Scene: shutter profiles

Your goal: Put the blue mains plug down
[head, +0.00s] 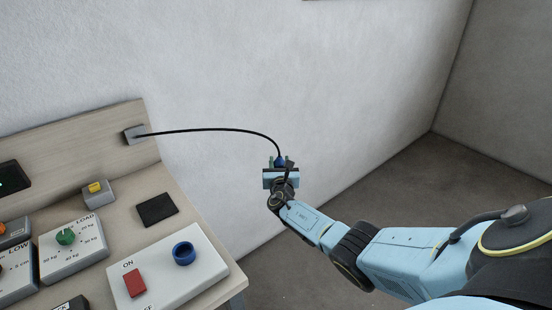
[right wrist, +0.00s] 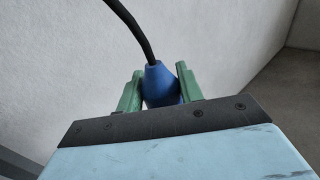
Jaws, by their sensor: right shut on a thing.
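The blue mains plug (right wrist: 158,84) sits between the two green fingers of my right gripper (right wrist: 160,92) in the right wrist view. The gripper is shut on it. In the head view the plug (head: 280,161) shows small at the tip of my right gripper (head: 280,163), held in the air right of the bench and in front of the wall. A black cable (head: 215,129) runs from the plug to a grey box (head: 134,135) on the bench's back board. The plug's pins are hidden. My left gripper is not in view.
The wooden bench (head: 205,222) stands at the left. Open floor lies right.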

